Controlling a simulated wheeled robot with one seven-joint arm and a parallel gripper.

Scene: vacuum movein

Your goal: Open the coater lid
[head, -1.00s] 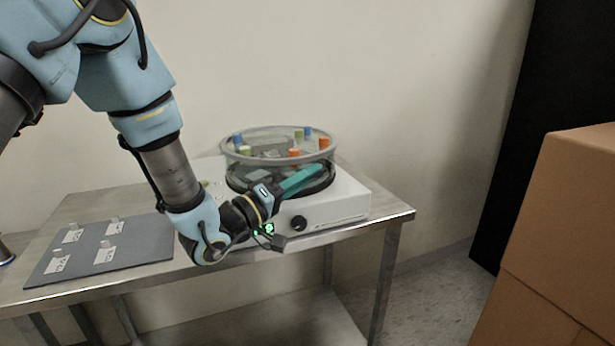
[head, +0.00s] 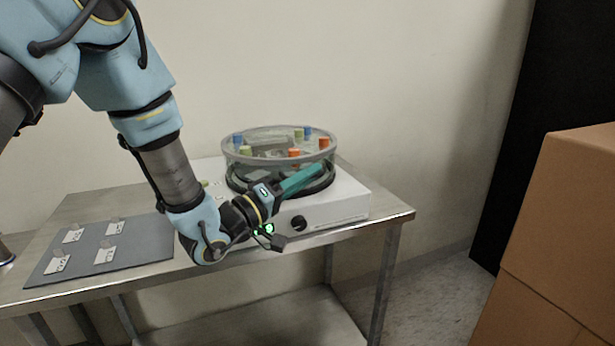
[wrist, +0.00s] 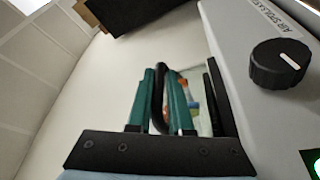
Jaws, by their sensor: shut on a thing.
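The coater (head: 335,205) is a white box on the metal table, with a round clear chamber on top. Its clear lid (head: 268,134) has a grey rim and sits over the chamber, with blue, green and orange caps around it. My gripper (head: 312,174) reaches in from the front left, teal fingers at the front of the chamber. In the wrist view a dark curved bar, seemingly the lid handle (wrist: 158,95), stands between the two teal fingers, and my gripper (wrist: 165,90) is shut on it. The handle is hidden behind the fingers in the head view.
A black knob (head: 299,222) is on the coater's front face; it is large in the wrist view (wrist: 280,63). A grey mat (head: 130,255) with several small labelled items lies at the table's left. Cardboard boxes (head: 560,230) stand at the right. A wall is close behind.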

